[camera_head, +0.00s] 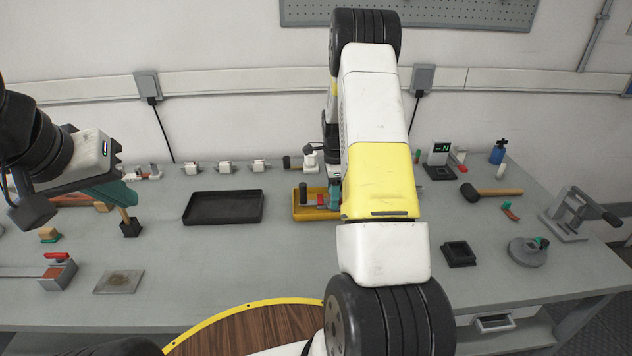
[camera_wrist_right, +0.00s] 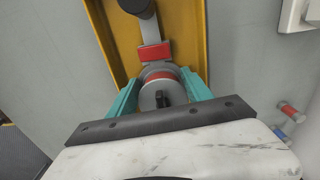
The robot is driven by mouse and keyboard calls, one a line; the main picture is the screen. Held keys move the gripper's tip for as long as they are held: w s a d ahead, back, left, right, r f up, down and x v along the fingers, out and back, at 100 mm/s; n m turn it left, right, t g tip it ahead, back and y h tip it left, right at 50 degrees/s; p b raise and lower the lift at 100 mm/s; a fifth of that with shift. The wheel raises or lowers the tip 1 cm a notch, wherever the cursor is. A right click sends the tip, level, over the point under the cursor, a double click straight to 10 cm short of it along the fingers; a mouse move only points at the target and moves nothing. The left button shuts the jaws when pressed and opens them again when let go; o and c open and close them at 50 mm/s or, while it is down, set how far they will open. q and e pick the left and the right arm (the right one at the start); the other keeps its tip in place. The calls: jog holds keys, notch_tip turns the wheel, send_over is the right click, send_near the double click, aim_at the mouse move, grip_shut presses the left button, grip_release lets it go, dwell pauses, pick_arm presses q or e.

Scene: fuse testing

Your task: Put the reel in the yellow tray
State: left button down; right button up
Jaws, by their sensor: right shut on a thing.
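The yellow tray (camera_head: 316,215) stands on the bench near the middle, partly hidden by my right arm. It also shows in the right wrist view (camera_wrist_right: 187,30). My right gripper (camera_head: 335,190) is down at the tray. In the right wrist view its teal fingers (camera_wrist_right: 160,92) are shut on the reel (camera_wrist_right: 155,96), which has a grey round flange and a red band. The reel is over the tray's near part; whether it touches the tray floor is unclear. My left gripper (camera_head: 112,194) is over the left bench, its jaw gap not clear.
A grey piece with a red block (camera_wrist_right: 155,52) and a dark cylinder (camera_wrist_right: 136,5) are in the tray. A black tray (camera_head: 222,221) lies to its left. A wooden-handled black block (camera_head: 130,228) is by my left gripper. A mallet (camera_head: 490,194) lies at right.

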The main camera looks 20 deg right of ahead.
jog(key=shift+f, duration=0.15)
jog(key=o, duration=1.6)
jog(key=shift+c, duration=0.2)
notch_tip(320, 180, up, 12)
jog(key=shift+r, duration=0.15)
jog(key=s+a+r+n+t+y, duration=0.1)
jog(key=s+a+r+n+t, duration=0.1)
jog(key=s+a+r+n, duration=0.5)
jog(key=s+a+r+n+t, duration=0.15)
jog(key=s+r, duration=0.25)
jog(key=r, duration=0.5)
jog(key=s+a+r+n+t, duration=0.1)
jog(key=s+a+n, duration=0.1)
jog(key=s+n, duration=0.2)
jog(key=s+a+r+n, duration=0.1)
jog(key=s+a+n, duration=0.2)
jog(key=s, duration=0.5)
jog(key=s+a+r+n+t+y, duration=0.1)
jog(key=s+a+r+n, duration=0.1)
jog(key=s+n, duration=0.3)
jog(key=shift+s+a+n+t, duration=0.35)
jog(key=shift+s+a, duration=0.2)
jog(key=shift+a, duration=0.05)
